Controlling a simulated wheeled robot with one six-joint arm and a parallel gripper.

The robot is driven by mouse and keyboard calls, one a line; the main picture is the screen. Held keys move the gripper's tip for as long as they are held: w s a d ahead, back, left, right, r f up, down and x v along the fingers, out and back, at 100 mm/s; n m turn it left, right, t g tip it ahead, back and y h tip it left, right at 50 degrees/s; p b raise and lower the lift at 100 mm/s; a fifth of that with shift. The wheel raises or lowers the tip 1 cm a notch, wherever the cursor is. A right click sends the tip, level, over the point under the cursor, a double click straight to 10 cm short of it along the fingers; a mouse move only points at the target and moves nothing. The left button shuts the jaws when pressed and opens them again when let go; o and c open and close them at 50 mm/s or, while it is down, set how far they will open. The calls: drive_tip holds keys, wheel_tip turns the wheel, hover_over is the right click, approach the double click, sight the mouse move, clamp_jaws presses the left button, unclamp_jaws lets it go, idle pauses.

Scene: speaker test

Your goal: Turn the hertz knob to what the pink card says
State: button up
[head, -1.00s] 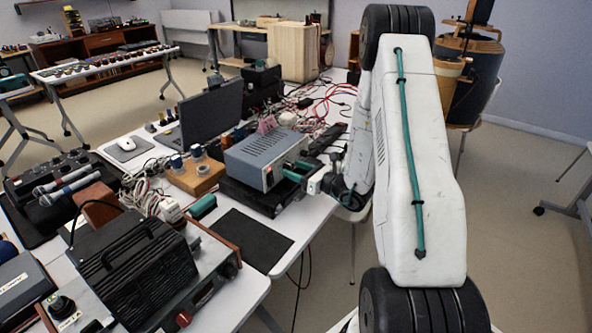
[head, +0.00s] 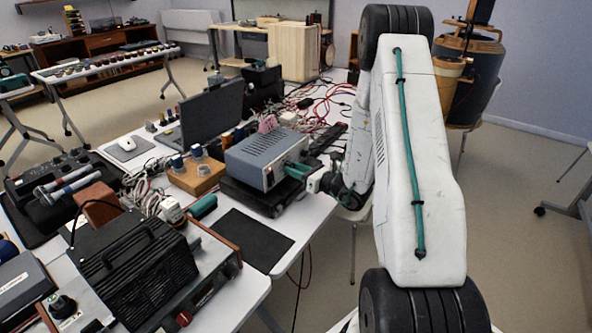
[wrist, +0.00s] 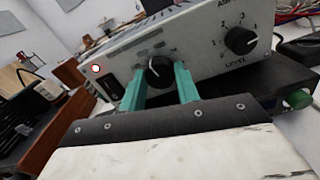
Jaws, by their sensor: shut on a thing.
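A blue-grey box-shaped device (head: 262,158) stands on a black unit on the table, its front panel facing my arm. In the wrist view, my gripper (wrist: 161,76) has its two teal fingers closed on the sides of a black knob (wrist: 158,70) with a white pointer mark. The markings around this knob are partly hidden and too small to read. A second black knob (wrist: 240,40), labelled "Level", sits to the right, free of the gripper. A pink card (head: 267,124) shows at the device's top back edge; its writing is not legible.
A wooden block with knobs (head: 196,172) and an open laptop (head: 210,112) stand left of the device. A bare black mat (head: 250,238) lies in front.

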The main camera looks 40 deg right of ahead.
drive_tip(key=m, duration=0.7)
drive_tip(key=shift+d, duration=0.1)
drive_tip(key=m, duration=0.3)
drive_tip(key=shift+m, duration=2.2)
drive_tip(key=shift+m, duration=0.3)
drive_tip(key=o, duration=1)
drive_tip(key=shift+c, duration=0.2)
drive_tip(key=shift+s, duration=0.1)
